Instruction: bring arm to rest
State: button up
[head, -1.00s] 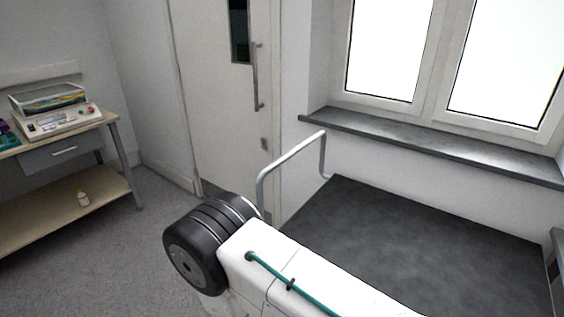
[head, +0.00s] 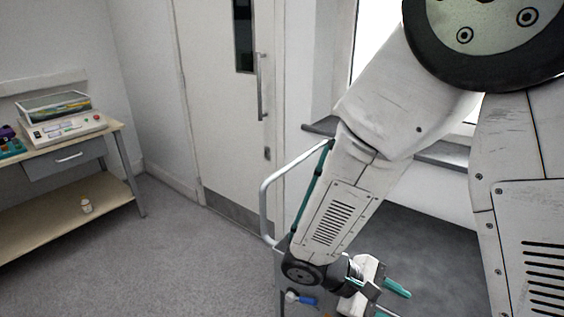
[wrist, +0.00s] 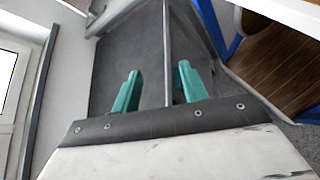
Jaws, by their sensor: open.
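My gripper (head: 390,301) is at the lower middle of the head view, with its two teal fingers apart. In the wrist view, my gripper (wrist: 159,70) also shows open, with nothing between the fingers that it holds. My arm comes down from the upper right of the head view, bent, with the gripper at its lower end. The gripper is in front of a dark flat top (head: 425,235) with a bent metal handle (head: 266,195) at its left. In the wrist view, the dark top (wrist: 125,55) lies beyond the fingers.
A door (head: 215,110) stands behind. Open floor (head: 190,260) lies between. The wrist view shows a blue frame (wrist: 210,27) beside brown slats (wrist: 265,70).

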jog(key=s+d+r+m+t+y, duration=0.2)
jog(key=s+r+m+y, duration=0.2)
jog(key=r, duration=0.5)
jog(key=s+d+r+m+t+y, duration=0.1)
jog(key=s+d+r+m+y, duration=0.2)
jog(key=r, duration=0.7)
jog(key=s+m+y, duration=0.2)
jog(key=y, duration=0.2)
jog(key=shift+m+t+y, duration=0.3)
jog(key=shift+t+y, duration=0.1)
